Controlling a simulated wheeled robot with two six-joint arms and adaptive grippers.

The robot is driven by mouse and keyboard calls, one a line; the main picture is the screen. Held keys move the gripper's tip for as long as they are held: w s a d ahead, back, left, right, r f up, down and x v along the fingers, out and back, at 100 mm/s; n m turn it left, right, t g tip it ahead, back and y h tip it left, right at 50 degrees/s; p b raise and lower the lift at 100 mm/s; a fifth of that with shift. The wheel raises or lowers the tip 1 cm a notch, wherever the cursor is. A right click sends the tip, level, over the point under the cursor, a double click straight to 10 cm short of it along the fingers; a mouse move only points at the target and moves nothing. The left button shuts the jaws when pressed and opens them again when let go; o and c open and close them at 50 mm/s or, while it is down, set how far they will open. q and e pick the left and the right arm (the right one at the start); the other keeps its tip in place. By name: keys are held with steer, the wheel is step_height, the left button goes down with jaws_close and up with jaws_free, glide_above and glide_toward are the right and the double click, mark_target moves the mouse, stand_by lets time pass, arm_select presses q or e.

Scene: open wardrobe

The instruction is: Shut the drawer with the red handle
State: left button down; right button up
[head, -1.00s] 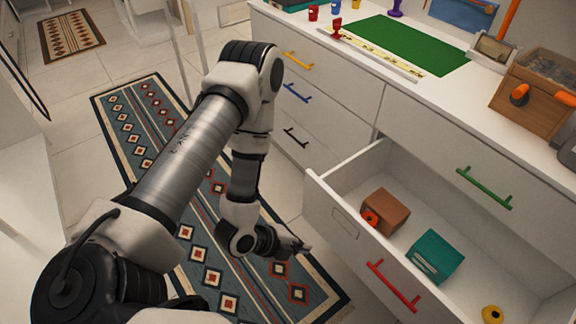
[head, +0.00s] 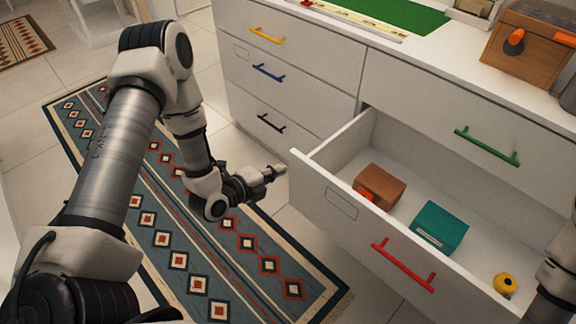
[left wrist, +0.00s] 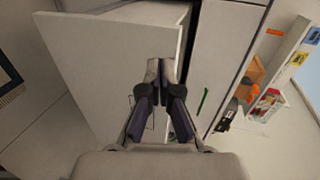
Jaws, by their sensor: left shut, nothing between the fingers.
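The drawer with the red handle (head: 403,266) stands pulled out, its white front (head: 335,222) facing me. Inside it lie a brown box (head: 381,186) with an orange part, a teal box (head: 440,227) and a yellow ring-shaped thing (head: 505,283). My left gripper (head: 279,170) is shut and empty, just left of the drawer front's left end. In the left wrist view, the shut fingers (left wrist: 160,72) overlap the drawer front (left wrist: 100,70); I cannot tell whether they touch it. Part of my right arm shows at the right edge of the head view; its gripper is out of frame.
A closed drawer with a green handle (head: 487,146) is above. Drawers with yellow (head: 266,35), blue (head: 268,73) and black (head: 271,123) handles are closed at left. A patterned rug (head: 190,225) covers the floor. A wooden box (head: 530,48) stands on the countertop.

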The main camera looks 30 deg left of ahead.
mark_target(296, 159)
arm_select(q)
steer(key=shift+w+d, duration=0.2)
steer(key=shift+w, duration=0.45)
steer(key=shift+w+d, duration=0.25)
steer(key=shift+w, duration=0.45)
steer(key=shift+w+d, duration=0.2)
steer(key=shift+w, duration=0.45)
arm_select(e)
steer(key=shift+f, duration=0.3)
arm_select(q)
steer(key=shift+w, duration=0.1)
